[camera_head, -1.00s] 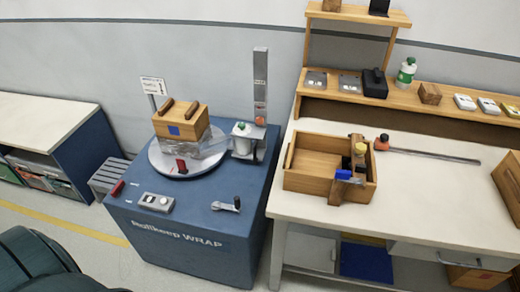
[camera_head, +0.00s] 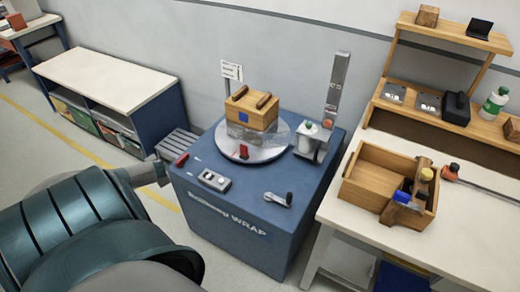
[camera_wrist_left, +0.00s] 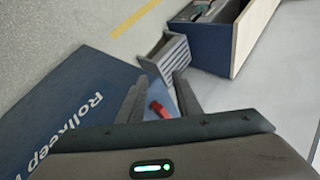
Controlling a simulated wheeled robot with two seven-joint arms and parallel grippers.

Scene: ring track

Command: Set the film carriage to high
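The wrapping machine is a blue cabinet (camera_head: 235,220) with a round turntable (camera_head: 272,152) on top. The film carriage (camera_head: 313,140), holding a white film roll, sits low on the grey mast (camera_head: 338,85) at the turntable's right. A wooden box (camera_head: 250,110) with clear film around its lower part stands on the turntable. My left gripper (camera_wrist_left: 162,88) is open and empty in the left wrist view, with a red lever (camera_wrist_left: 159,109) showing between its fingers. This lever also shows on the cabinet's left edge in the head view (camera_head: 181,160). My right gripper is out of view.
A grey control box (camera_head: 214,180) and a black-knobbed crank (camera_head: 279,199) sit on the cabinet's front top. The white bench (camera_head: 335,205) with a wooden tray (camera_head: 372,165) stands right. A low blue shelf unit (camera_head: 108,85) stands left; floor shows between.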

